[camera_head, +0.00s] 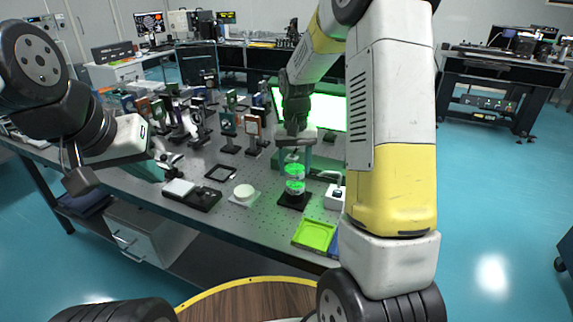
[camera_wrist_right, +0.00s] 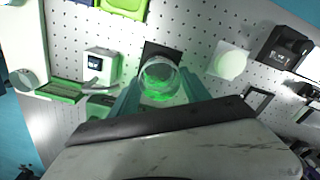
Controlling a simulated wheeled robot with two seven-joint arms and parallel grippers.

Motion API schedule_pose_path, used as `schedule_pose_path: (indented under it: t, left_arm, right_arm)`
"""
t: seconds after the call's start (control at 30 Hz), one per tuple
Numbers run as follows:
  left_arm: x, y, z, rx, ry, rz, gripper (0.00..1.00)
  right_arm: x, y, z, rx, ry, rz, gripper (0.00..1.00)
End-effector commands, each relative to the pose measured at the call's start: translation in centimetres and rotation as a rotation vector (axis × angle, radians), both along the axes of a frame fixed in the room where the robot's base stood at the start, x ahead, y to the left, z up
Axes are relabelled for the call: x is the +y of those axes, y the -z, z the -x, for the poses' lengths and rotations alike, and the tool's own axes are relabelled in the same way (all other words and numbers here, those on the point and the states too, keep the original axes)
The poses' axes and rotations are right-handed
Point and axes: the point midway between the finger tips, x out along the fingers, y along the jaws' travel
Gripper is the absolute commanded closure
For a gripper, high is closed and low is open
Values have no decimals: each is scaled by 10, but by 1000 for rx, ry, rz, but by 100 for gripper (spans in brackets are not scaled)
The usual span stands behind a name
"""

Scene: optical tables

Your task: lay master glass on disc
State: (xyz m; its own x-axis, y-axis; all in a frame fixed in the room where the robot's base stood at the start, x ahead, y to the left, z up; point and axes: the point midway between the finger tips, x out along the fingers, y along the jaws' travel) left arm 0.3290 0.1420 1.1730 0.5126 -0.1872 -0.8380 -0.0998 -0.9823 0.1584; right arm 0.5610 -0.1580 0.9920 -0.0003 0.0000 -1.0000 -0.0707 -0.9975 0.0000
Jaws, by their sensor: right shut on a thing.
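A round clear glass (camera_wrist_right: 159,72), tinted green, sits between the fingers of my right gripper (camera_wrist_right: 158,92), which is shut on it. In the head view the right gripper (camera_head: 294,160) holds it upright over a black square base (camera_head: 294,202). A green-lit round piece (camera_head: 295,187) shows just below the held glass, above that base; whether the two touch I cannot tell. The base also shows behind the glass in the right wrist view (camera_wrist_right: 150,49). A pale round disc (camera_head: 244,191) lies on a white square to the left. My left gripper (camera_head: 80,181) hangs off the table's left front; its jaw opening is unclear.
A lime-green tray (camera_head: 314,235) lies at the table's front edge. A white device (camera_head: 334,198) stands right of the base. A black frame (camera_head: 220,172) and a black box (camera_head: 205,198) lie left. Several optic mounts (camera_head: 228,128) crowd the back; a bright green-edged screen (camera_head: 328,112) stands behind.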

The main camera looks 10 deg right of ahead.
Motion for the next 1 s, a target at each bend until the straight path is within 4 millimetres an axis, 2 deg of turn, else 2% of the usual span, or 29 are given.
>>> schedule_pose_path:
  t: [0.17,0.4,0.77,0.8,0.9,1.0]
  left_arm:
    - [0,0,0,0,0,0,100]
    - [0,0,0,0,0,0,100]
    - [0,0,0,0,0,0,100]
    - [0,0,0,0,0,0,100]
    - [0,0,0,0,0,0,100]
    - [0,0,0,0,0,0,100]
  right_arm:
    - [-7,2,-11,0,2,0,93]
    - [-6,35,-10,3,1,0,93]
    - [-6,40,-10,0,1,0,93]
    - [-6,40,-10,0,1,0,39]
    - [-6,39,-10,0,1,0,23]
    - [-6,39,-10,0,0,0,23]
